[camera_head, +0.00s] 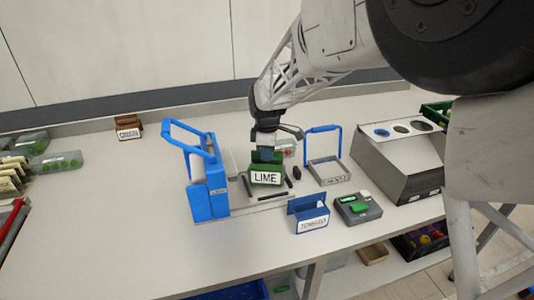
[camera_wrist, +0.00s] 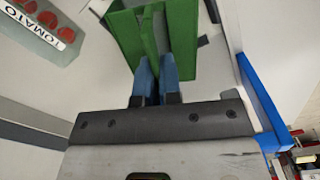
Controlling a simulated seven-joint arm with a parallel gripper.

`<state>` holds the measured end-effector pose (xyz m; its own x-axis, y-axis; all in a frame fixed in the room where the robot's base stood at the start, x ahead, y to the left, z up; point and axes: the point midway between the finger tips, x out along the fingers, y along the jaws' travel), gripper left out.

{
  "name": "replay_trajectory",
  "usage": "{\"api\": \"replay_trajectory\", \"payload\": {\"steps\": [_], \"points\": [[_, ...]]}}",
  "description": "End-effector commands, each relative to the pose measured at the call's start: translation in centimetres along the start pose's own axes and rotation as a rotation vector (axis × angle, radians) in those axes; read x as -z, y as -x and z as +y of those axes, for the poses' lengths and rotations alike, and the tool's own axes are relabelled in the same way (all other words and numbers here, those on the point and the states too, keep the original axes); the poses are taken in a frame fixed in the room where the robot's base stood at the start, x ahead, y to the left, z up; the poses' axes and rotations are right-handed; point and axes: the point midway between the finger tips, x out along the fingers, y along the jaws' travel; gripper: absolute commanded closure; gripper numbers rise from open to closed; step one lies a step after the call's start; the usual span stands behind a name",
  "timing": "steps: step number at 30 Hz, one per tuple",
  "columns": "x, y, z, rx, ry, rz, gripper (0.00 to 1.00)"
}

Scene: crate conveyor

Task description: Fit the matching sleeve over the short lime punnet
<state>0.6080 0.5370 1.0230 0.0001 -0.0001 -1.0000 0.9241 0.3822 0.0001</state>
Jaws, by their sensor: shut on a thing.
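A green sleeve with a white LIME label (camera_head: 265,178) is at the middle of the table, over a grey board. My gripper (camera_head: 266,152) points down and is shut on the green sleeve. In the wrist view the blue fingers (camera_wrist: 156,80) pinch an upright green wall of the sleeve (camera_wrist: 183,30). Whether a punnet is beneath or inside the sleeve is hidden, and I cannot tell whether the sleeve touches the board. A clear punnet with green contents (camera_head: 57,162) lies at the far left of the table, with a similar one (camera_head: 30,143) behind it.
A blue upright frame (camera_head: 208,190) stands close left of the sleeve. A grey tray with a blue handle (camera_head: 327,172) is right, a blue labelled sleeve (camera_head: 309,216) and grey device (camera_head: 358,210) in front. A TOMATO punnet (camera_wrist: 42,35) is nearby. The front left table is clear.

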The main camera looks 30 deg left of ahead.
Motion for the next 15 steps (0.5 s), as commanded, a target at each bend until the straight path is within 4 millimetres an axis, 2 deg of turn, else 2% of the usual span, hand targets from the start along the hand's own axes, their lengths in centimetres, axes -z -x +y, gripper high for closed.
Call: {"api": "replay_trajectory", "payload": {"steps": [15], "points": [[0.00,-0.94,0.00,0.000,0.000,0.000,1.00]]}}
